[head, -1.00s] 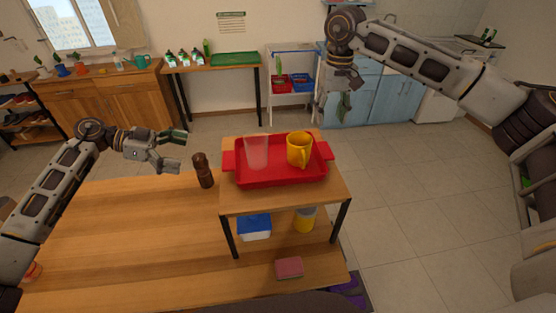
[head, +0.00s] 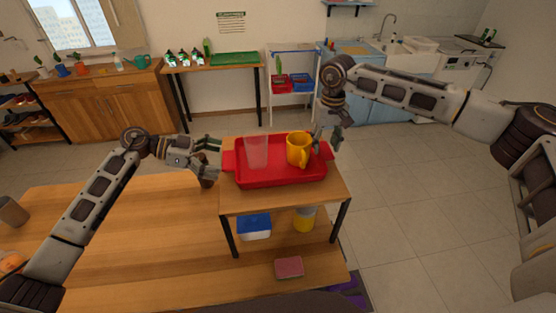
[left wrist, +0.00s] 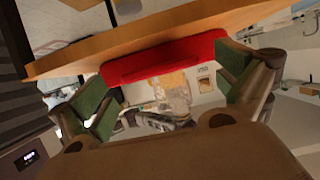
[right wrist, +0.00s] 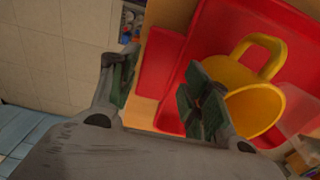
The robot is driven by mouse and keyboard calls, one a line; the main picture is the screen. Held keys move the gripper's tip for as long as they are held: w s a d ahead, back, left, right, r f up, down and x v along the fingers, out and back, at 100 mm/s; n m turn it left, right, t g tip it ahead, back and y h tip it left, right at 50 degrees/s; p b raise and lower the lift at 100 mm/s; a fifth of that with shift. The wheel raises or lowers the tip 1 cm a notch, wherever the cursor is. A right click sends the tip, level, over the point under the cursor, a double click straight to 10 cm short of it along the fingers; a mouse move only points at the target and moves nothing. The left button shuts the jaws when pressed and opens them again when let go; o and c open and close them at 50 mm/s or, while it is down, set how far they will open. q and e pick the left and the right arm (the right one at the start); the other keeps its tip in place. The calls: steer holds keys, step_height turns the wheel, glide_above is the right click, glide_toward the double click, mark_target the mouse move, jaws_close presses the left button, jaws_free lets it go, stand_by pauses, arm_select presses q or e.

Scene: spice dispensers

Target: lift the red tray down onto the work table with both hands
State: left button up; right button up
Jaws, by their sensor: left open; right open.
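The red tray (head: 282,180) sits on a small raised wooden shelf (head: 285,203) over the table. A clear cup (head: 256,152) and a yellow mug (head: 298,149) stand in it. My left gripper (head: 216,160) is open just left of the tray's left handle (head: 229,161). In the left wrist view, its open fingers (left wrist: 165,90) lie either side of the red tray edge (left wrist: 165,62). My right gripper (head: 328,138) is open at the tray's right handle. In the right wrist view, its open fingers (right wrist: 155,90) are near the red handle (right wrist: 160,62), with the yellow mug (right wrist: 252,105) close by.
The wooden work table (head: 150,235) is mostly clear left of the shelf. A blue-and-white box (head: 254,227), a yellow container (head: 304,220) and a pink block (head: 289,267) are under or before the shelf.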

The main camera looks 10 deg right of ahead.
mark_target(324, 149)
arm_select(q)
steer(key=shift+x, duration=1.45)
arm_select(e)
steer(key=shift+f, duration=1.5)
arm_select(q)
steer(key=c, duration=0.9)
arm_select(e)
steer(key=c, duration=0.9)
arm_select(q)
steer(key=shift+c, duration=1.4)
